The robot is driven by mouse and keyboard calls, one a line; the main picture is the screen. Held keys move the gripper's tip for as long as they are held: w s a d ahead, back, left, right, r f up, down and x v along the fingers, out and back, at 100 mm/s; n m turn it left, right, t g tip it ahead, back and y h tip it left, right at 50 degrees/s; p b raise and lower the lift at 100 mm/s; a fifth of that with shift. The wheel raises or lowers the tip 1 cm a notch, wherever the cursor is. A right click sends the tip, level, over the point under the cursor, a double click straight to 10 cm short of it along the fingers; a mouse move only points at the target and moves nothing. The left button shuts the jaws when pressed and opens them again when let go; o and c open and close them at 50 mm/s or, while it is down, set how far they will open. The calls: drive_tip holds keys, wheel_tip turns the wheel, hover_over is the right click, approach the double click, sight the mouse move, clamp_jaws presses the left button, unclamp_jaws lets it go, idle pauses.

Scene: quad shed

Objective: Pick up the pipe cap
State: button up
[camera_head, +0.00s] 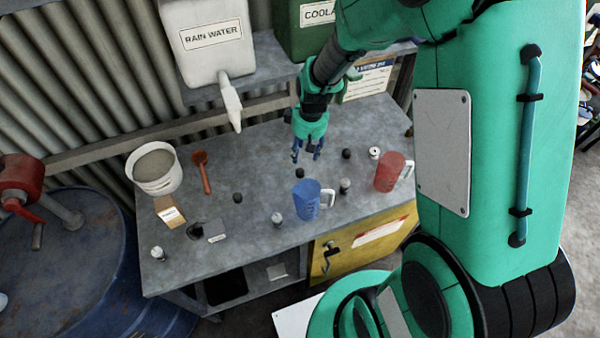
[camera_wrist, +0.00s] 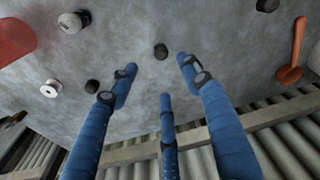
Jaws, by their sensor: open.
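Several small round black caps lie on the grey bench (camera_head: 262,150); I cannot tell which is the pipe cap. One black cap (camera_head: 300,173) shows in the wrist view (camera_wrist: 161,51) just beyond and between my fingertips. A second (camera_head: 346,154) lies to the right of my gripper in the head view; it shows in the wrist view (camera_wrist: 92,86) beside the left finger. A third (camera_head: 237,198) lies further left, also at the top right of the wrist view (camera_wrist: 268,5). My gripper (camera_head: 307,155), also in the wrist view (camera_wrist: 158,70), points down, with its blue fingers spread and empty.
A blue mug (camera_head: 307,200), a red mug (camera_head: 389,172), small grey-white containers (camera_head: 345,186) and a white spool (camera_head: 375,152) stand near. A red spoon (camera_head: 201,172) and white bucket (camera_head: 153,170) are at left. A rain water tank (camera_head: 210,40) with a spout hangs over the bench.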

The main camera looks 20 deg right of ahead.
hover_over(300, 170)
drive_tip(key=f, duration=0.5)
drive_tip(key=s+f, duration=0.1)
drive_tip(key=f, duration=0.1)
drive_tip(key=shift+d+f+b, duration=0.25)
drive_tip(key=shift+b, duration=0.05)
drive_tip(key=shift+w+a+f, duration=0.1)
drive_tip(key=shift+w+f, duration=0.05)
drive_tip(key=shift+f, duration=0.7)
drive_tip(key=shift+w+f, duration=0.2)
drive_tip(key=shift+f, duration=0.7)
drive_tip(key=shift+w+a+f, duration=0.1)
drive_tip(key=shift+w+f, duration=0.05)
drive_tip(key=shift+f, duration=0.7)
drive_tip(key=c, duration=1)
